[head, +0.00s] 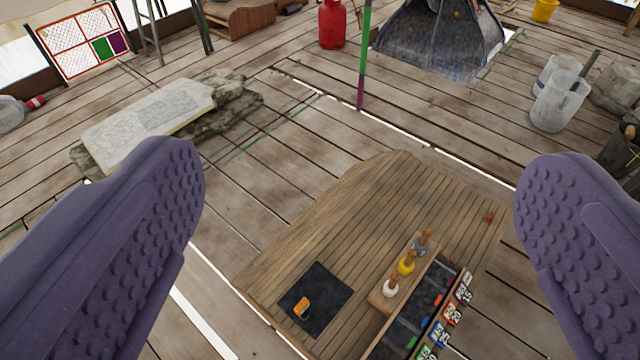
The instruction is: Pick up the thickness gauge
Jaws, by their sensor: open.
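A small orange item (301,307) lies on a black square mat (330,284) at the near left of a wooden table (345,215). It may be the thickness gauge, but it is too small to be sure. My gripper (362,165) is wide open and empty, with its two purple studded fingers at the left and right sides of the view. It is high above the table, and the orange item appears below the gap between the fingers.
On the table, a wooden rack (385,300) holds handled tools beside a dark compartmented tray (405,325) with numbered labels. A small red piece (488,217) lies at the right.

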